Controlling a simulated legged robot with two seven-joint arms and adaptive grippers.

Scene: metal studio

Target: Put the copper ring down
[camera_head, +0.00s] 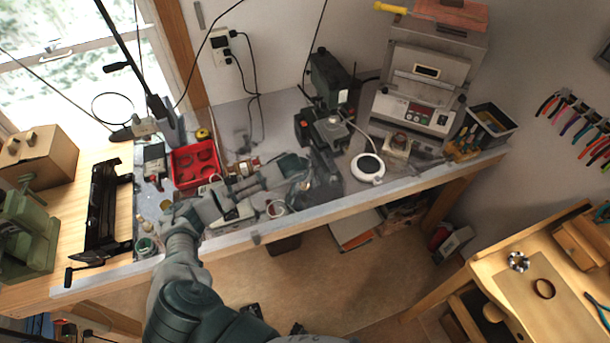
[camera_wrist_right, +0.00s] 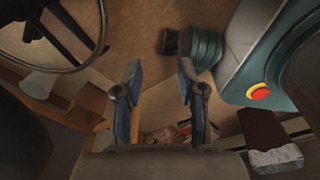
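A copper-brown ring (camera_head: 543,288) lies flat on the wooden bench at the lower right of the head view; I cannot tell for sure that it is the task's copper ring. My left arm reaches over the grey workbench (camera_head: 340,203). Its dark gripper (camera_head: 322,188) is over the middle of that bench, far from the brown ring. Its fingers blend with the dark tools behind, so I cannot tell whether it is open or holds anything. My right gripper (camera_wrist_right: 160,95) shows only in the right wrist view, fingers apart and empty, above the floor.
A red tray (camera_head: 195,165) and small items crowd the grey bench's left part. A grey furnace (camera_head: 420,95) and a white round plate (camera_head: 368,167) stand to the right. A wooden bench (camera_head: 500,285) is at the lower right, with a silver round piece (camera_head: 518,262).

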